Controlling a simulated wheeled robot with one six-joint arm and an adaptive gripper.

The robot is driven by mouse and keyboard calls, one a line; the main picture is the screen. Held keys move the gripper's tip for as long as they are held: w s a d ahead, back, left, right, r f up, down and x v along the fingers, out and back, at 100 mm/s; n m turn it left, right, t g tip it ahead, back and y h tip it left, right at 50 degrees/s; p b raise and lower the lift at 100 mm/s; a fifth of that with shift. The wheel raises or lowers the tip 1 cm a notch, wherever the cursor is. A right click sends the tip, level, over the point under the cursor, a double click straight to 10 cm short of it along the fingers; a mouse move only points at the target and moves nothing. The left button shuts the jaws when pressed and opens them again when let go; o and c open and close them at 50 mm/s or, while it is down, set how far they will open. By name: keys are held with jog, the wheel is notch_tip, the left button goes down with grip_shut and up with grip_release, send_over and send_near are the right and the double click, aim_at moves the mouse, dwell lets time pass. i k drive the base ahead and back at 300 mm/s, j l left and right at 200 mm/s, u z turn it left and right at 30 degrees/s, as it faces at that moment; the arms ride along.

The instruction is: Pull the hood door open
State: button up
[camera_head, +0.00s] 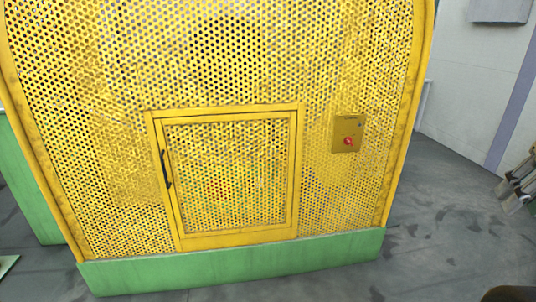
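The yellow perforated hood (95,150) fills most of the head view. Its framed hood door (230,170) sits low in the middle and looks shut, flush with its frame. A black upright handle (166,169) is on the door's left edge. My gripper (519,186) shows only in part at the right edge of the view, well to the right of the hood and apart from the door and handle. Most of it is cut off, and I cannot tell whether its fingers are open or shut. Nothing is seen held in it.
A small yellow box with a red knob (348,141) is on the hood right of the door. A green base (235,267) runs under the hood. Grey floor (440,220) lies clear to the right, with a pale wall (470,90) behind.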

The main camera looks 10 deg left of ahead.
aim_at(165, 156)
jog(key=i+j, duration=0.2)
jog(key=j, duration=0.2)
jog(key=i+j+u, duration=0.1)
jog(key=j, duration=0.3)
jog(key=i+j, duration=0.3)
jog(key=j+u, duration=0.05)
jog(key=j, duration=0.05)
